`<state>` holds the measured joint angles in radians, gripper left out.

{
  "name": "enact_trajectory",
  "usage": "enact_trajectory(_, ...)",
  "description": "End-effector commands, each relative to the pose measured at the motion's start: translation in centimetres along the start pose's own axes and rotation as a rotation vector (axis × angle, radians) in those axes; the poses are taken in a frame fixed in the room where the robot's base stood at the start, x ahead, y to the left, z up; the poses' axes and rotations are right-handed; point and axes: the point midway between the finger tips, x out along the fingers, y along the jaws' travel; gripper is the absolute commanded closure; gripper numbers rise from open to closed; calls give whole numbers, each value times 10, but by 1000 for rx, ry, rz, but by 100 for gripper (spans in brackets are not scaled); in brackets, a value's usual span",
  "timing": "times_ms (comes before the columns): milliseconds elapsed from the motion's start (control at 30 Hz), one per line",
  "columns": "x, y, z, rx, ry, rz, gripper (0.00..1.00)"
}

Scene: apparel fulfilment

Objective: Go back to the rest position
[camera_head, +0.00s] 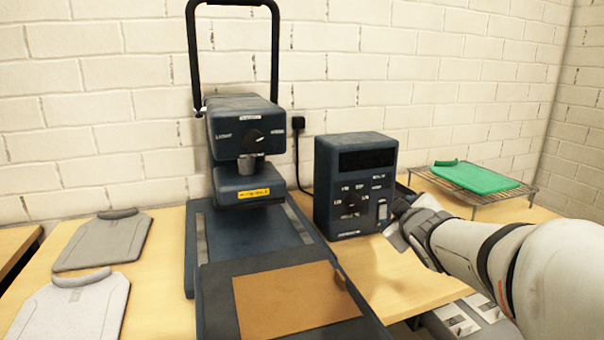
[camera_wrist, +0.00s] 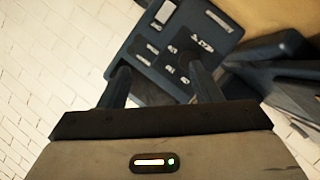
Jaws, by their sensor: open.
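My gripper (camera_head: 397,224) is at the front right of the dark control box (camera_head: 355,160), close to the switch on its lower right face. Whether it touches the box I cannot tell. In the wrist view, my gripper (camera_wrist: 160,85) has its two dark fingers spread apart with nothing between them. The control box's face (camera_wrist: 180,45) with its pale labels and switches lies just beyond the fingers. My arm reaches in from the right.
A dark heat press (camera_head: 245,135) with a raised black handle stands left of the box, a tan sheet (camera_head: 290,300) on its front plate. Grey folded garments (camera_head: 103,240) lie at left. A green folded garment (camera_head: 475,178) rests on a wire rack (camera_head: 530,188). A brick wall stands behind.

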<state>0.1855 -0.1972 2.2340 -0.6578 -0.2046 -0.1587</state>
Motion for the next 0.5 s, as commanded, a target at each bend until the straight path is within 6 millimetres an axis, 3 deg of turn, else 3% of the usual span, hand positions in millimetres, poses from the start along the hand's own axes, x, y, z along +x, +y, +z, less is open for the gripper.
enact_trajectory(33, -19, 13, -13, 50, -64, -14, 42)
enact_trajectory(167, -55, 12, -8, 188, -246, -60, 42)
enact_trajectory(500, -181, -20, -12, 509, -715, -271, 42)
